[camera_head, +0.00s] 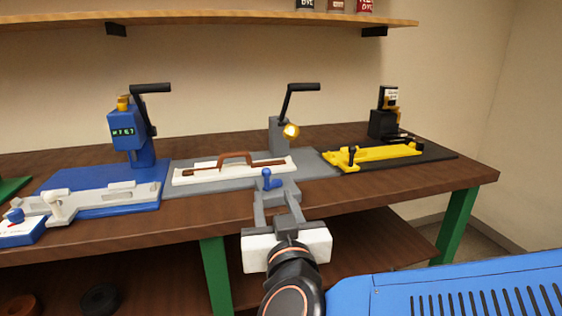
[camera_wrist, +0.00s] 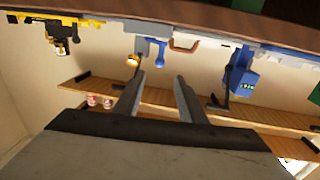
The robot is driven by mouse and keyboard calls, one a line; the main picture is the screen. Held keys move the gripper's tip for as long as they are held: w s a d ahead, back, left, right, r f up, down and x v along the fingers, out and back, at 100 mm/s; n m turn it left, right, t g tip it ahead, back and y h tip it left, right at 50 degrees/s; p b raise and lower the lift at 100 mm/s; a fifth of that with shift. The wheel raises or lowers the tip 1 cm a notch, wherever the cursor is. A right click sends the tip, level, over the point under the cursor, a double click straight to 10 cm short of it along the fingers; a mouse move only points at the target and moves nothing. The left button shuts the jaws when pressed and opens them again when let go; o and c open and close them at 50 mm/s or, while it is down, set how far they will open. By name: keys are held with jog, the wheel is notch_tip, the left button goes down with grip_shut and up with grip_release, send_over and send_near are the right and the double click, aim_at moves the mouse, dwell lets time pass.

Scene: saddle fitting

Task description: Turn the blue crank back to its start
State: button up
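The small blue crank (camera_head: 267,181) stands at the front edge of the middle grey fixture (camera_head: 215,184). In the wrist view, which is upside down, the blue crank (camera_wrist: 161,52) shows just beyond the gap between my fingertips. My gripper (camera_head: 276,191) is open and empty, its two fingers apart, pointing at the crank from the front of the bench. It also shows in the wrist view (camera_wrist: 160,76). In the head view the fingertips overlap the crank's lower part, and I cannot tell whether they touch it.
A white slotted plate with a brown handle (camera_head: 238,158) lies on the grey fixture. A black lever (camera_head: 300,88) with a gold ball rises behind. A blue press (camera_head: 130,130) stands left, a yellow fixture (camera_head: 385,153) right. A shelf (camera_head: 200,20) hangs above.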

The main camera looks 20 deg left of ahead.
jog(key=x, duration=1.7)
jog(key=shift+w, duration=0.1)
jog(key=shift+a, duration=0.1)
grip_shut()
